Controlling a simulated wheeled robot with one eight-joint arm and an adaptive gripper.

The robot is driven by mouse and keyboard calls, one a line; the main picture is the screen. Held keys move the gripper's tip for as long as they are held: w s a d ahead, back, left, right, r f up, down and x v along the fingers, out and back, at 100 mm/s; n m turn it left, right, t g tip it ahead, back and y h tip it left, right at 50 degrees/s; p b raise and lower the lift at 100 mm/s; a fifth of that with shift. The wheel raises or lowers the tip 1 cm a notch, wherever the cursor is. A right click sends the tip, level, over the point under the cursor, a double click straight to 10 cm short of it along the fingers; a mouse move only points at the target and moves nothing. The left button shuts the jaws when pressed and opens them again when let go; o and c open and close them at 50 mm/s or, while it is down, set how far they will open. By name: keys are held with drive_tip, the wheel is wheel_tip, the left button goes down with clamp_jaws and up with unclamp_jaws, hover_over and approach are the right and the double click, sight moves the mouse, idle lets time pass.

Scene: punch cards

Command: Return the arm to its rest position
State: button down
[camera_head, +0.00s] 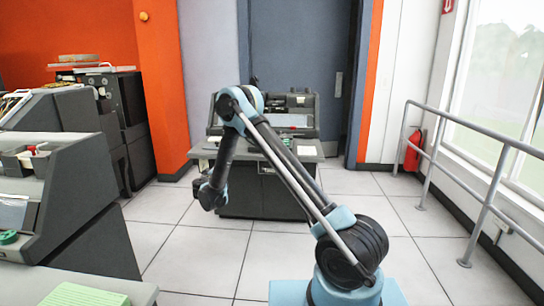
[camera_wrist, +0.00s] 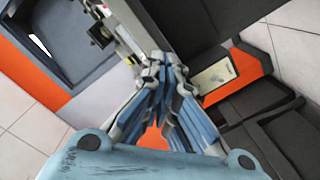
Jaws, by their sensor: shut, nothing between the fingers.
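My arm (camera_head: 290,170) is black and light blue. It rises from its shoulder at the lower right to a bent elbow near the picture's middle. The forearm hangs down to the left from there. My gripper (camera_head: 208,197) is at its lower end, above the tiled floor and in front of the far desk's left side. It is small and dark in the head view. In the wrist view my gripper (camera_wrist: 162,72) shows its blue and grey fingers brought together, with nothing held between them.
A grey desk with a console (camera_head: 290,122) stands behind the arm, before a dark door (camera_head: 303,60). Grey machines (camera_head: 60,200) line the left side, with a green card stack (camera_head: 85,295) at the lower left. A railing (camera_head: 490,195) runs along the right. Floor (camera_head: 420,225) between is clear.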

drive_tip(key=s+d+r+m+g+h, duration=0.1)
drive_tip(key=d+r+m+g+h, duration=0.1)
drive_tip(key=d+r, duration=0.6)
drive_tip(key=s+d+r+m+g+h, duration=0.15)
drive_tip(key=d+r, duration=0.25)
drive_tip(key=d, duration=0.9)
drive_tip(key=s+d+r+m+g, duration=0.1)
drive_tip(key=s+d+r+g, duration=0.2)
drive_tip(key=s+d, duration=0.45)
drive_tip(key=s+d+r+m+g, duration=0.15)
drive_tip(key=s+d, duration=0.35)
drive_tip(key=d, duration=0.5)
drive_tip(key=s+d+g, duration=0.3)
drive_tip(key=s+d, duration=0.4)
drive_tip(key=s, duration=0.4)
drive_tip(key=s+d+f+g+y, duration=0.1)
drive_tip(key=s+f, duration=0.3)
drive_tip(key=s, duration=1.1)
drive_tip(key=s+d+f+m+g+y, duration=0.1)
drive_tip(key=s+f+g+y, duration=0.2)
drive_tip(key=s, duration=1.2)
wheel_tip(320, 180, down, 2)
drive_tip(key=shift+f+y, duration=0.25)
drive_tip(key=shift+y, duration=0.4)
drive_tip(key=shift+w+f, duration=0.2)
drive_tip(key=shift+w, duration=0.25)
